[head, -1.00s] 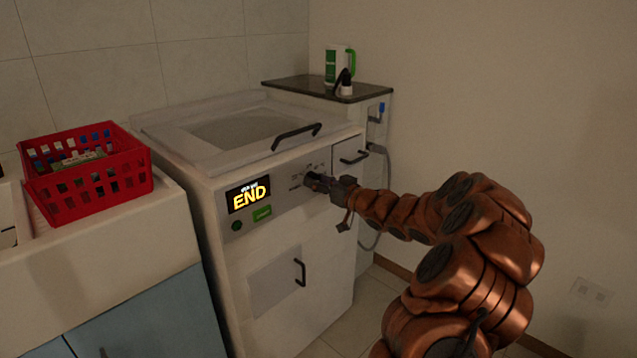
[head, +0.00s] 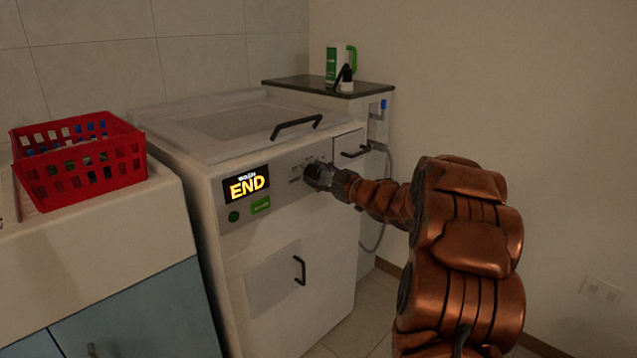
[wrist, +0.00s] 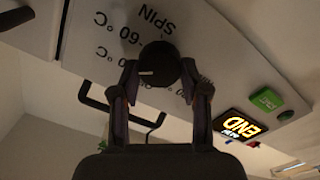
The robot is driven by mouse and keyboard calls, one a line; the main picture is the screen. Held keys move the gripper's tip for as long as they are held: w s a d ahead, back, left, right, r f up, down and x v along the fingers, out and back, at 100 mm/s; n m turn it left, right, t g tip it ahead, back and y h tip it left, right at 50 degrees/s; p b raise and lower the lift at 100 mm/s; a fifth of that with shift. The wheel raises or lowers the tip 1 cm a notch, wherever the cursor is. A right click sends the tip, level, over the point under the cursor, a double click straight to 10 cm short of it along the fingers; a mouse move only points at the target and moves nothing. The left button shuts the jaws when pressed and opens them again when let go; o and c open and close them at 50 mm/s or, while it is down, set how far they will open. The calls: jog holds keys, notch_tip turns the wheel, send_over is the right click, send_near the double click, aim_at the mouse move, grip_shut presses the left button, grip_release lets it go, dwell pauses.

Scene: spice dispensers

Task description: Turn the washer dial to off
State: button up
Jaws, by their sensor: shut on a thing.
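The white washer (head: 325,255) stands in the middle of the head view, its lit display (head: 246,187) reading END. The round black dial (wrist: 159,64) is on its front panel, with SPIN and temperature marks around it in the wrist view. A pale pointer line shows on the dial's face. My gripper (head: 312,176) is at the panel, and the wrist view shows its two fingers (wrist: 159,80) on either side of the dial, shut on it. In the head view the gripper mostly hides the dial. An "off" mark cannot be made out.
A red basket (head: 80,168) sits on the counter at left. Black handles are on the washer lid (head: 297,126), drawer (head: 355,153) and lower door (head: 300,270). A green button (head: 261,205) is below the display. Bottles (head: 332,65) stand on the back shelf.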

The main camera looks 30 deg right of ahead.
jog(key=n+b, duration=0.4)
jog(key=n, duration=0.1)
jog(key=shift+a+f+n, duration=0.1)
jog(key=shift+f+n, duration=0.1)
jog(key=shift+n, duration=0.1)
jog(key=n+b, duration=0.3)
jog(key=shift+f+n, duration=0.1)
jog(key=shift+n, duration=0.2)
jog(key=shift+n+b, duration=0.6)
jog(key=shift+b, duration=0.05)
jog(key=o, duration=1.2)
jog(key=shift+c, duration=0.2)
jog(key=shift+s, duration=0.1)
jog(key=v, duration=1.2)
